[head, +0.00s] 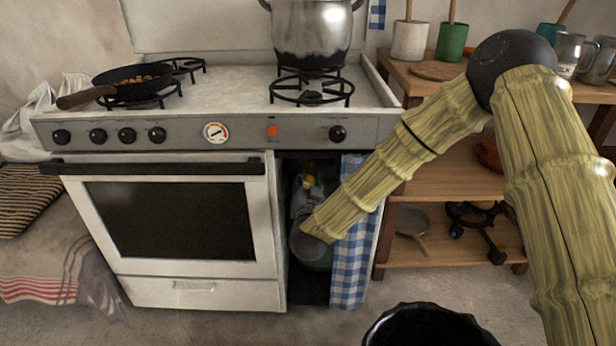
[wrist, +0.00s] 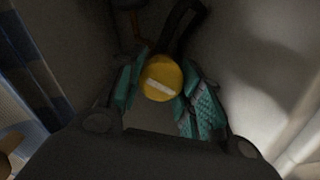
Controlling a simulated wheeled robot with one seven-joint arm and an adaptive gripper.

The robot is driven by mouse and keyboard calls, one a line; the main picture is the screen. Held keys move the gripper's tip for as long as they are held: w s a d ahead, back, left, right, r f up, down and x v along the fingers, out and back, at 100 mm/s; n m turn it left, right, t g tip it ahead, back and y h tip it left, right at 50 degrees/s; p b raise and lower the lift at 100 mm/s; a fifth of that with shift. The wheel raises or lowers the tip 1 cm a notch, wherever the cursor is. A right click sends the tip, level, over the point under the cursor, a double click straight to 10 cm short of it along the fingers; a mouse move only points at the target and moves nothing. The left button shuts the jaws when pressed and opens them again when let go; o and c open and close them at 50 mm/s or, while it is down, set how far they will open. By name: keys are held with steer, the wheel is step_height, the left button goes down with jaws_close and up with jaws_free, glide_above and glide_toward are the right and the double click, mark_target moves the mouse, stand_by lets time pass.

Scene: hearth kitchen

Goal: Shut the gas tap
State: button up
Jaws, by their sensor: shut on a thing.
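The gas tap (wrist: 162,78) shows in the wrist view as a round yellow knob with a pale bar across its face. My gripper (wrist: 165,95) has its teal finger pads on either side of the knob and is shut on it. A dark hose or pipe rises behind the knob. In the head view my gripper (head: 308,184) reaches into the dark, narrow compartment to the right of the oven door. There the tap is a small yellow spot, mostly hidden by my wrist. I cannot tell from the pale bar whether the gas is on or off.
A blue checked curtain (head: 352,250) hangs at the compartment's right side, close to my arm. The stove (head: 180,235) carries a pan (head: 133,80) and a large pot (head: 311,35). A wooden shelf (head: 440,182) stands to the right. A black bucket (head: 425,325) is on the floor in front.

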steer(key=m+p, duration=0.2)
steer(key=m, duration=0.3)
steer(key=shift+d+m, duration=0.15)
steer(key=shift+m, duration=0.25)
steer(key=m+p, duration=0.1)
steer(key=m, duration=0.3)
steer(key=shift+f+m, duration=0.15)
steer(key=shift+m, duration=0.15)
steer(key=o, duration=1)
steer(key=shift+o, duration=0.2)
steer(key=shift+s, duration=0.1)
steer(key=s, duration=1.2)
steer(key=shift+w, duration=0.1)
